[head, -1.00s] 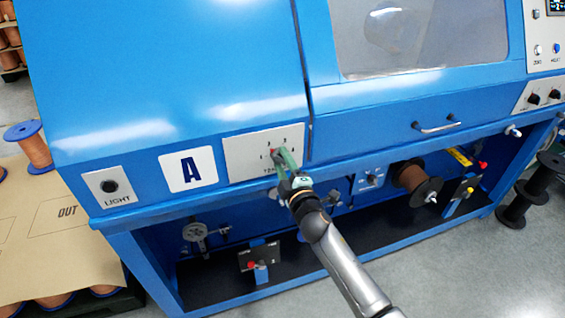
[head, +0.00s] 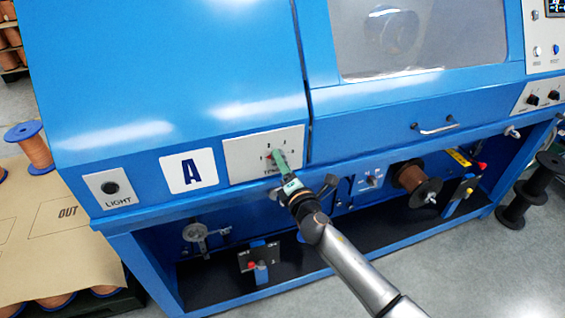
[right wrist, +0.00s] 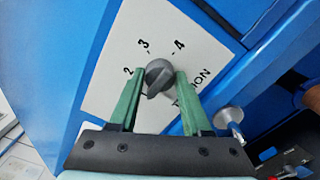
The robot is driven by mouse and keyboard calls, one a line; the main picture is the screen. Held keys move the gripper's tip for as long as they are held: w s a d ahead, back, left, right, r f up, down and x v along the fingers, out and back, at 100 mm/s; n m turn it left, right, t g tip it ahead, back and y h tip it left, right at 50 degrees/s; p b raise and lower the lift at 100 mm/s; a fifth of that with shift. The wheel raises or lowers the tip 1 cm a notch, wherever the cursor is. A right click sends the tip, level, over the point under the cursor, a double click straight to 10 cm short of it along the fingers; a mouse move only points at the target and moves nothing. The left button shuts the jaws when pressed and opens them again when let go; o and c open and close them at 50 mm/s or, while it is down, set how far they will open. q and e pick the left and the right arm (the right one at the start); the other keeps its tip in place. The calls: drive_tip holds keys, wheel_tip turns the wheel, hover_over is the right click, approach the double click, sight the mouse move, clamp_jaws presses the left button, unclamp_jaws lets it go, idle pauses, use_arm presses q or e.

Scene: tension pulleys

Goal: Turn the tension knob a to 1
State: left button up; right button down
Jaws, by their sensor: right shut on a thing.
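Tension knob a (right wrist: 159,76) is a dark grey round knob with a raised ridge, on a white panel (head: 243,148) beside the large letter A. In the right wrist view the numbers 2, 3 and 4 show around it; I cannot make out the 1 there. My right gripper (right wrist: 158,80) has its green fingers on opposite sides of the knob and is shut on it. In the head view the right gripper (head: 279,160) hides most of the knob, with a small red patch at its tip. The exact setting is hard to tell. My left gripper is not in view.
A round metal knob (right wrist: 228,117) stands out close to the right finger. The LIGHT button plate (head: 115,187) is left of the A sign. Below the panel is an open bay with a copper spool (head: 411,177) and small fittings. A drawer handle (head: 436,127) sticks out at right.

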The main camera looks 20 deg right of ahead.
drive_tip(key=shift+n, duration=0.3)
idle(0.4)
drive_tip(key=shift+c, duration=1.8)
unclamp_jaws()
drive_tip(key=shift+s, duration=0.15)
drive_tip(key=s, duration=1.2)
drive_tip(key=shift+s+d, duration=0.15)
drive_tip(key=shift+d, duration=0.1)
drive_tip(key=s+f+m+g, duration=0.5)
drive_tip(key=s+f+m, duration=0.5)
drive_tip(key=f, duration=0.4)
drive_tip(key=shift+a+m+y, duration=0.15)
drive_tip(key=shift+m+y, duration=0.15)
drive_tip(key=shift+m, duration=0.6)
drive_tip(key=s+f+m+g, duration=0.1)
drive_tip(key=s+f+m, duration=0.1)
drive_tip(key=s+m, duration=0.1)
drive_tip(key=s+a+f+m+g, duration=0.1)
drive_tip(key=s+f+m, duration=0.2)
drive_tip(key=s+m, duration=0.1)
drive_tip(key=s+f+m+g+y, duration=0.1)
drive_tip(key=s+f+m, duration=0.1)
drive_tip(key=s+m, duration=0.1)
drive_tip(key=shift+s+a+f+m+g+p, duration=0.15)
drive_tip(key=shift+s+a+m+g+p, duration=0.05)
drive_tip(key=shift+s, duration=0.2)
drive_tip(key=shift+s+a+f+m+g+p, duration=0.1)
drive_tip(key=shift+s+a+m+g+p, duration=0.1)
drive_tip(key=shift+s, duration=0.15)
drive_tip(key=shift+c, duration=0.3)
